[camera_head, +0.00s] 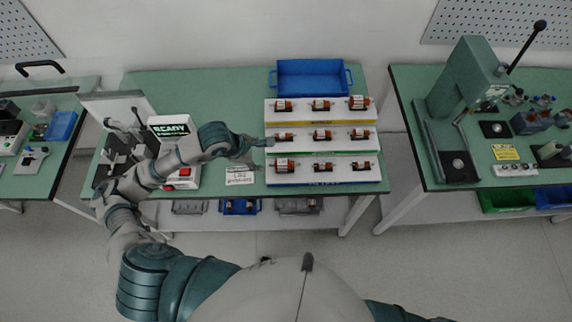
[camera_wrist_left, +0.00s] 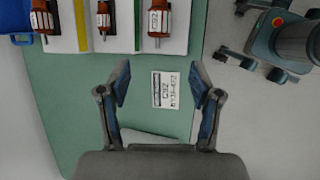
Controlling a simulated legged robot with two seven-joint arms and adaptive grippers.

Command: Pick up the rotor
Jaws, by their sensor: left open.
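Several orange-brown rotors with dark ends lie in three rows on white racks in the head view, such as a front-row rotor (camera_head: 284,165). Three rotors show at the top left of the left wrist view, the nearest being a rotor with a white label (camera_wrist_left: 157,20). My left gripper (camera_head: 258,153) is just left of the racks, over the green table. In the left wrist view my left gripper (camera_wrist_left: 160,78) is open and empty, its fingers on either side of a white printed card (camera_wrist_left: 166,90) on the table below. My right gripper is out of view.
A blue bin (camera_head: 312,80) stands behind the racks. A tester with a lit READY display (camera_head: 171,130) is at the left. A lever press (camera_head: 460,85) stands on the right table (camera_head: 420,80), across a gap. Trays sit on a shelf below the middle table.

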